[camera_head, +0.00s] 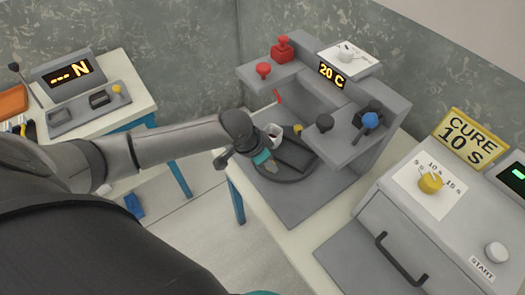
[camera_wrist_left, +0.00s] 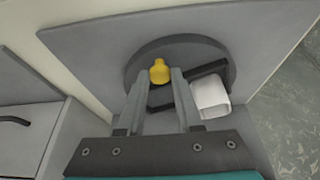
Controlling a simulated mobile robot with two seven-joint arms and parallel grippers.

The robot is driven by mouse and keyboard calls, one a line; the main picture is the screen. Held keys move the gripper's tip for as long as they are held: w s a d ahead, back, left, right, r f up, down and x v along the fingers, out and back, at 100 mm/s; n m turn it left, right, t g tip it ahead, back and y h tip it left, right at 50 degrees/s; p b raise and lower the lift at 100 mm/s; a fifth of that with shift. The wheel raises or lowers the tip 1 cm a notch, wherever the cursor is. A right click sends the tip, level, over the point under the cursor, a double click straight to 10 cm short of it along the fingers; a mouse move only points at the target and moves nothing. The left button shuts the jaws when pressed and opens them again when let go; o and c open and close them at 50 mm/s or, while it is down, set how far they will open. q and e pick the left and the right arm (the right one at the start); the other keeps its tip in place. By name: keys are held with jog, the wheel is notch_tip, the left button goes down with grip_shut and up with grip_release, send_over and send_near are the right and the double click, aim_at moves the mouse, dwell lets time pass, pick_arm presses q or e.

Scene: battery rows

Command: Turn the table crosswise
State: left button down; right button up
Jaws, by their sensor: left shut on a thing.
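The table is a dark round turntable (camera_head: 273,173) on a grey base plate under the grey press-like stand; it also shows in the left wrist view (camera_wrist_left: 217,48). A yellow knob (camera_wrist_left: 159,71) stands near its edge and is partly seen in the head view (camera_head: 298,128). My left gripper (camera_wrist_left: 157,80) is shut on the yellow knob, with a finger on each side. A dark bar (camera_wrist_left: 187,92) lies across the disc, and a white cup-like piece (camera_wrist_left: 211,96) sits beside it. In the head view my left gripper hides part of the disc. My right gripper is not in view.
The stand carries red knobs (camera_head: 282,48), a "20 C" display (camera_head: 332,75) and a blue knob (camera_head: 370,120) above the disc. A grey "CURE 10 S" oven (camera_head: 360,240) is at the right. A side table with a display (camera_head: 70,77) is at the left.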

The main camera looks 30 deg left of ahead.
aim_at(289, 171)
pick_arm(q)
jog(key=shift+s+d+r+n+y+p, duration=0.15)
jog(key=shift+d+n+y+p, duration=0.25)
jog(key=shift+d+n+p, duration=0.9)
jog(key=p, duration=0.1)
jog(key=n+p, duration=0.1)
jog(key=p, duration=0.1)
jog(key=shift+d+y, duration=0.25)
jog(key=shift+y, duration=0.15)
jog(key=shift+w+d+n+y+p, duration=0.35)
jog(key=shift+d+n+p, duration=0.3)
jog(key=shift+n+p, duration=0.4)
jog(key=shift+w+d+n+y+p, duration=0.35)
jog(key=shift+d+n+p, duration=0.2)
jog(key=shift+n, duration=0.4)
jog(key=shift+f, duration=0.2)
jog(key=c, duration=0.6)
grip_release()
